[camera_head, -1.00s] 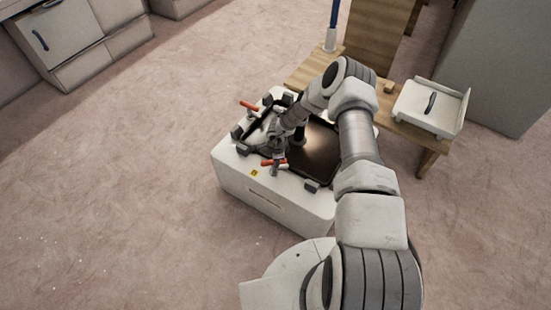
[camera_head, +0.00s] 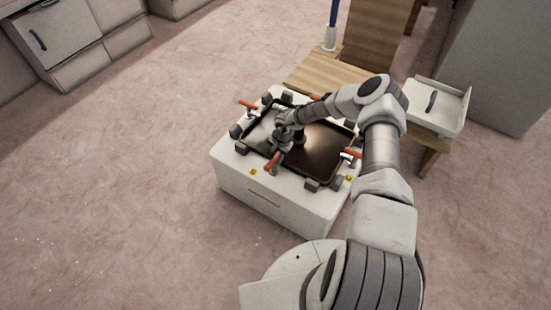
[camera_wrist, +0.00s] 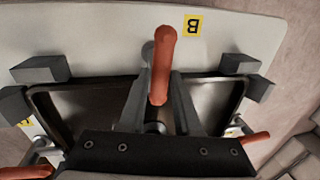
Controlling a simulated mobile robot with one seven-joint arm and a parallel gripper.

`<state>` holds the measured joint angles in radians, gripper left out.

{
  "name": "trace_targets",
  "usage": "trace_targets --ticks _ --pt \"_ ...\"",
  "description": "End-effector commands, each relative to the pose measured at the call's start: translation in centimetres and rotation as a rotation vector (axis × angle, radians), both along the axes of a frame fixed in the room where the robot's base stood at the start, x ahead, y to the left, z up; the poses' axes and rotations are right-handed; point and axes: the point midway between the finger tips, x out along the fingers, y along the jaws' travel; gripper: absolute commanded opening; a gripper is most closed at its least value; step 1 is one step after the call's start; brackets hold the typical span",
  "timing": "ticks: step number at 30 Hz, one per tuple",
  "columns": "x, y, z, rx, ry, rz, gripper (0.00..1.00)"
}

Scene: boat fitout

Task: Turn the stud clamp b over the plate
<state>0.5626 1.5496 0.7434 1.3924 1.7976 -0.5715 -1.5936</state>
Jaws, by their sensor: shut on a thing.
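Stud clamp b (camera_head: 273,161) has an orange handle and stands at the near edge of the white box, beside a yellow label. In the wrist view its handle (camera_wrist: 161,65) lies between my fingers, near the yellow B label (camera_wrist: 192,25), and points inward toward the plate. My gripper (camera_wrist: 161,78) is shut on this handle; it also shows in the head view (camera_head: 280,148). The dark glossy plate (camera_head: 325,152) lies in the box top inside a black rim. My gripper hides part of the plate and the clamp's base.
Other orange-handled clamps stand at the left (camera_head: 248,104) and right (camera_head: 352,153) edges of the white box (camera_head: 265,198). Grey blocks surround the plate. A wooden bench (camera_head: 325,75) with a white tray (camera_head: 437,105) stands behind. The floor at left is clear.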

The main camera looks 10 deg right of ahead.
Motion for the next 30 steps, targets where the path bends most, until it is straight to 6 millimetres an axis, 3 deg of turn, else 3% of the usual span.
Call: trace_targets --ticks 20,21,24,30 --pt "0.45 0.02 0.22 0.002 -0.011 0.056 0.0" --pt "0.45 0.03 0.21 0.002 -0.011 0.056 0.39" --pt "0.36 0.04 0.17 0.002 -0.008 0.056 0.57" --pt "0.2 0.05 0.09 0.001 -0.004 0.056 0.59"
